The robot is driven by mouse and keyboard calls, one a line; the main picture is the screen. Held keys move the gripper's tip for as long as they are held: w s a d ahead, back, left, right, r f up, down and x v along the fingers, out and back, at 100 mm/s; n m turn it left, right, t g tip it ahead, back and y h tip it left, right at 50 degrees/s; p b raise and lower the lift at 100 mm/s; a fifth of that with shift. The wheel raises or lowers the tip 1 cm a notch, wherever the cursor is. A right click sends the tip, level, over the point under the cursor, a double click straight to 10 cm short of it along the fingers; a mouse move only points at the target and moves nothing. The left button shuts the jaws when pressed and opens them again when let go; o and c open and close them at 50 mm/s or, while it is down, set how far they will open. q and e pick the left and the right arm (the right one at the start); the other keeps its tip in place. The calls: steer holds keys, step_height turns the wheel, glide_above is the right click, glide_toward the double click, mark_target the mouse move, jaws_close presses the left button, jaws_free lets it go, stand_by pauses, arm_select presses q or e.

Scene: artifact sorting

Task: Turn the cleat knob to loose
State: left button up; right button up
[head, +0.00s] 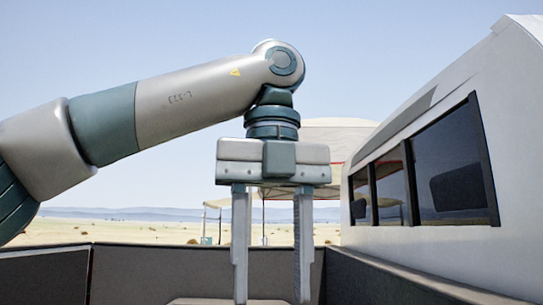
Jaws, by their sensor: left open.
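My left gripper (272,285) hangs straight down near the middle of the head view, at the end of my arm that comes in from the left. Its two long grey fingers are apart, with nothing seen between them except the background and the dark wall. The fingertips reach close to the bottom edge of the picture, over a pale surface (200,301) that shows only as a sliver. No cleat knob can be made out in this view. My right gripper is not in view.
A dark low wall (150,272) runs across behind the gripper, with another side (385,282) at the right. A white vehicle body with dark windows (450,175) rises close on the right. A canopy (325,140) and open desert lie beyond. The air left of the fingers is free.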

arm_select(q)
step_height(320, 180, up, 13)
steer(key=p, duration=0.7)
steer(key=shift+r, duration=0.15)
steer(key=shift+s, duration=0.1)
